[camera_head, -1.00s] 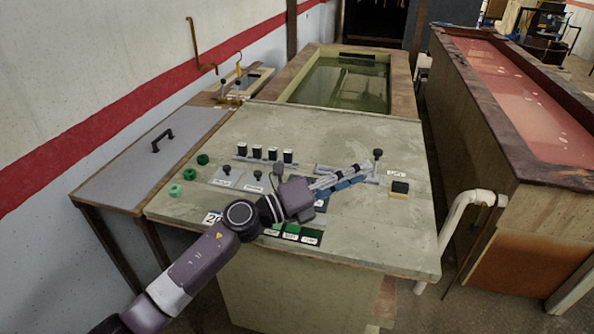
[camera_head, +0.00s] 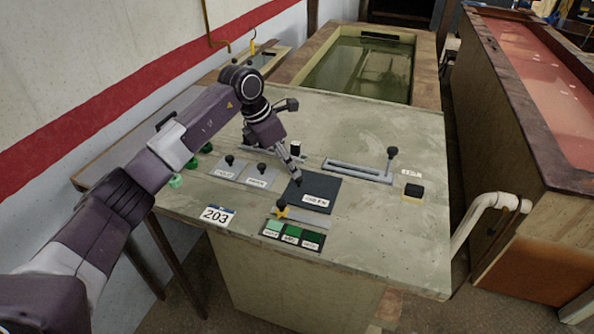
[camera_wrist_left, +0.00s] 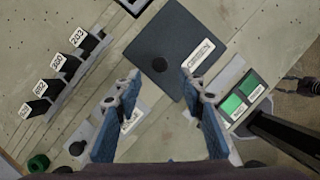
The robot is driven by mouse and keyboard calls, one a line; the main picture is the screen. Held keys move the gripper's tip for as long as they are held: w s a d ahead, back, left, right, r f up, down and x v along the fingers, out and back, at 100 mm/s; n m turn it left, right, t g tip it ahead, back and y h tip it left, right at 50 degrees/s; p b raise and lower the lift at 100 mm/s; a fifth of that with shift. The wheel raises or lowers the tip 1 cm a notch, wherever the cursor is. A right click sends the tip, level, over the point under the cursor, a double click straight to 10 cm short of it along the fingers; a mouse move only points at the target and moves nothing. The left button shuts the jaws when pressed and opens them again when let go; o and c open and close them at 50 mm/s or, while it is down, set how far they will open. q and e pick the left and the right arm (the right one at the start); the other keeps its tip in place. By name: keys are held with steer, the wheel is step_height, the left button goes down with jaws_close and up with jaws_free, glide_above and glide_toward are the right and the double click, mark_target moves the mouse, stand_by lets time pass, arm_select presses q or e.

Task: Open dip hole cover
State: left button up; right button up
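A dark square cover plate (camera_head: 318,202) with a white label lies flat on the grey console top. It also shows in the left wrist view (camera_wrist_left: 178,36), with a round black knob or spot on it. My left gripper (camera_head: 290,168) reaches in from the left and points down near the plate's back left corner. In the left wrist view its two blue-grey fingers (camera_wrist_left: 160,88) are spread apart with nothing between them. The plate lies just beyond the fingertips; I cannot tell the exact height gap. My right gripper is in neither view.
A slotted lever (camera_head: 391,160) stands right of the plate, with a black button block (camera_head: 413,191) beside it. Green buttons (camera_head: 293,233) and a small slider lever (camera_head: 282,206) sit in front. Two black knobs (camera_head: 262,170) stand left. A green liquid tank (camera_head: 362,68) is behind.

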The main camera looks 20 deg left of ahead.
mark_target(313, 186)
arm_select(q)
steer(key=p+x, duration=0.1)
steer(key=x, duration=0.4)
steer(key=shift+w+d+f, duration=0.1)
steer(key=shift+d+f, duration=0.05)
steer(key=shift+f, duration=0.1)
jaws_close()
